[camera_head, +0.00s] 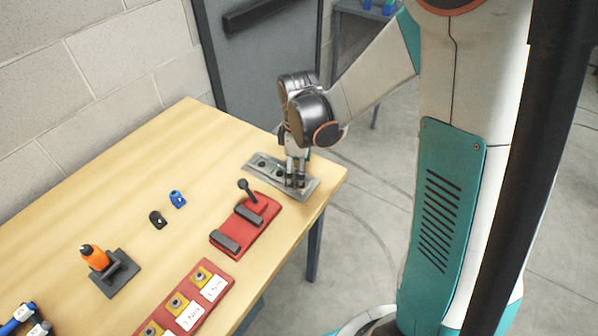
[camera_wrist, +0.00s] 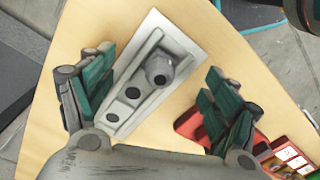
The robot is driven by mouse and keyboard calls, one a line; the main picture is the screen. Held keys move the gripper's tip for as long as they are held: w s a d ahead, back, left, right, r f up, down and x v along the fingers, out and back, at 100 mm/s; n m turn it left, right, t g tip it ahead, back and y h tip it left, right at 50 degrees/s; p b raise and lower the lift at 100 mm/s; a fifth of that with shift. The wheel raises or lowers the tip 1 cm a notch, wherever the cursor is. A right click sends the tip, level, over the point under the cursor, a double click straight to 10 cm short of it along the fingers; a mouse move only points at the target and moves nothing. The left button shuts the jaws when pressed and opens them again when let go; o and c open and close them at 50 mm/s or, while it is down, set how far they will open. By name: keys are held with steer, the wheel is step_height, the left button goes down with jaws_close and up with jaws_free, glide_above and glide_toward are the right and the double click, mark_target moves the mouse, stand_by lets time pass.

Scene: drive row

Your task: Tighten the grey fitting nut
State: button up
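The grey fitting nut (camera_wrist: 159,70) sits on a grey metal plate (camera_wrist: 190,46), which has several dark round holes in a row. The nut is hexagonal with a dark round centre. My gripper (camera_wrist: 156,88) is open, with one green-padded finger on each side of the nut and clear gaps between. In the head view my gripper (camera_head: 296,181) points down over the plate (camera_head: 312,186) at the table's right end. It hides the nut there.
A red base with a black lever (camera_head: 247,198) stands close to the plate. A red panel with labels (camera_head: 190,310), an orange-topped tool (camera_head: 93,257) in a dark holder, a black clip (camera_head: 158,220) and a blue clip (camera_head: 177,199) lie farther along the wooden table (camera_head: 120,190).

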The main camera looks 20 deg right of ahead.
steer(key=c, duration=1.5)
steer(key=m, duration=0.5)
steer(key=shift+b, duration=0.3)
steer(key=m, duration=1.1)
steer(key=shift+m+b, duration=0.3)
steer(key=shift+b, duration=0.1)
steer(key=m, duration=0.5)
steer(key=o, duration=0.6)
steer(key=shift+c, duration=0.2)
steer(key=o, duration=1.1)
steer(key=shift+o, duration=0.2)
steer(key=shift+r+p, duration=2.45)
steer(key=shift+r, duration=1.05)
